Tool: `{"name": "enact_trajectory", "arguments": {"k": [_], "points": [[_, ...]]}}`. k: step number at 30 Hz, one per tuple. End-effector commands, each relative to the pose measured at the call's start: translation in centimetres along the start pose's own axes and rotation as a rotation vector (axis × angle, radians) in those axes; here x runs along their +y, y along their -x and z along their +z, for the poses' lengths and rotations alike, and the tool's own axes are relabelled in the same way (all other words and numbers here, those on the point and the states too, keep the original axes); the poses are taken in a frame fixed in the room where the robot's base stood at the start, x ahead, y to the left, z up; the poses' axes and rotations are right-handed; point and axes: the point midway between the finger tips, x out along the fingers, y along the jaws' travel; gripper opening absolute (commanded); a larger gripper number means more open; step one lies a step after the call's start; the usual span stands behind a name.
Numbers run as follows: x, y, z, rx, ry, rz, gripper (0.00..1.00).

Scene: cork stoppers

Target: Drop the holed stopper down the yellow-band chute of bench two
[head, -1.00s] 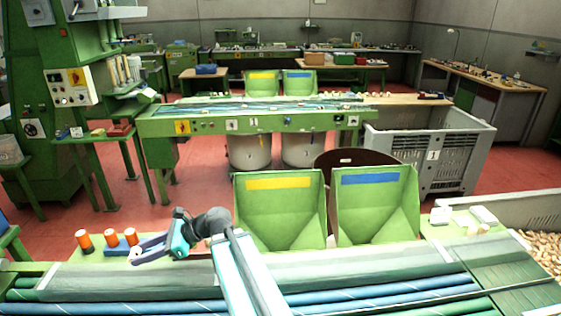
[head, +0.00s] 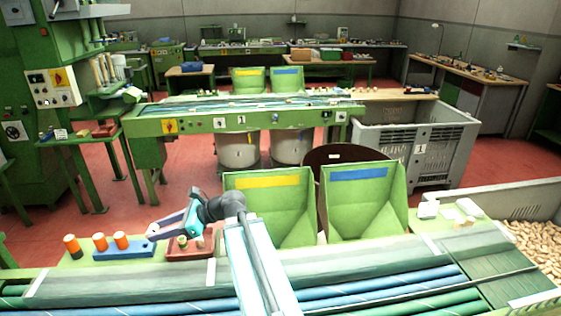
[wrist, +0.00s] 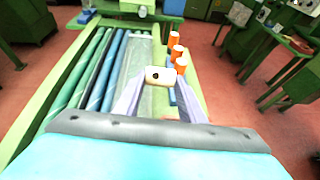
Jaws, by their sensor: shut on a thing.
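My gripper (head: 153,232) is shut on a pale stopper (wrist: 160,76) with a dark hole in its face, seen between the fingertips in the wrist view. In the head view, the gripper is left of the near chutes, above the bench and beside the orange-topped pieces. The near yellow-band chute (head: 268,205) is a green open hopper, right of the gripper and apart from it. Another yellow-band chute (head: 248,80) stands on the bench behind. No bench number is readable on either.
A blue-band chute (head: 362,205) adjoins the near yellow one. A red-brown tray (head: 190,255) with small stoppers lies below my arm. Orange-topped pieces (head: 120,240) stand in a blue holder at left. Rollers (head: 380,298) run along the front. A grey crate (head: 415,140) stands behind.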

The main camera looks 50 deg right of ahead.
Motion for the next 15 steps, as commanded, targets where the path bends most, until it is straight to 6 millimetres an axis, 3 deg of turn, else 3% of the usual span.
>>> {"name": "enact_trajectory", "arguments": {"k": [3, 15], "points": [[-2.8, 3.7, 0.2, 0.000, -0.025, -0.068, 0.16], [-9.6, 15.9, -0.1, 0.000, -0.113, -0.275, 0.16]]}}
